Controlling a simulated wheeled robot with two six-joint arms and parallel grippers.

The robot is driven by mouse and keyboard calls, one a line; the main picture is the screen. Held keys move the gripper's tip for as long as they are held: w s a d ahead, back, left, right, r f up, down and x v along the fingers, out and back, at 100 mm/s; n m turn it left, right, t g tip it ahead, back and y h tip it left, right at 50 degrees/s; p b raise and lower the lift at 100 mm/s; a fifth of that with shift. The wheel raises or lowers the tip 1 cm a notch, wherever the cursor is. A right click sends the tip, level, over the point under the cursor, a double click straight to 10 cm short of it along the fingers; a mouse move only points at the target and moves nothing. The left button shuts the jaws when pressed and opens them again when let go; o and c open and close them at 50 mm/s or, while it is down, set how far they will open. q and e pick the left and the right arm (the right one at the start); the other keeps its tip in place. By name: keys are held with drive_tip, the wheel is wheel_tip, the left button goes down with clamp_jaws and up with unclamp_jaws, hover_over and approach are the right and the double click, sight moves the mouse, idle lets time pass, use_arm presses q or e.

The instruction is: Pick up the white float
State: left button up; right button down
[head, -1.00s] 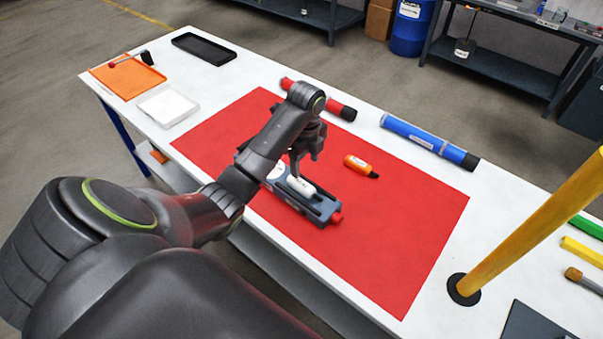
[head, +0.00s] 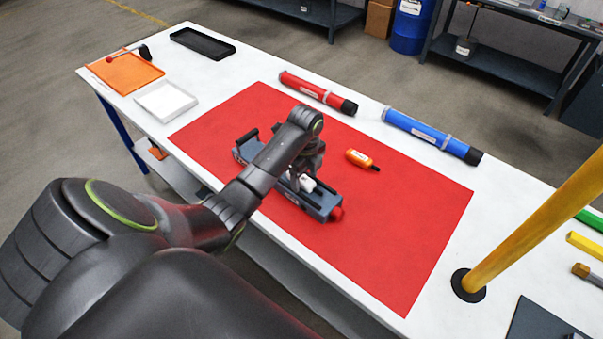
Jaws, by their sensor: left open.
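The white float (head: 307,184) lies in a grey cradle-like fixture (head: 322,204) with a red end knob, on the red mat (head: 400,225). Only part of the float shows, since my left arm and gripper cover the rest. My left gripper (head: 304,178) is open, low over the fixture, with its fingers at the float. I cannot tell whether they touch it. My right gripper is not in view.
An orange float-like piece (head: 359,158) lies on the mat behind the fixture. A red tube (head: 315,90) and a blue tube (head: 430,136) lie along the back. White (head: 167,102), orange (head: 125,75) and black trays (head: 202,44) are at left. A yellow post (head: 530,225) stands at right.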

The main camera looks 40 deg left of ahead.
use_arm(q)
drive_tip(key=shift+c, duration=0.2)
drive_tip(key=shift+r, duration=0.1)
drive_tip(key=c, duration=1.1)
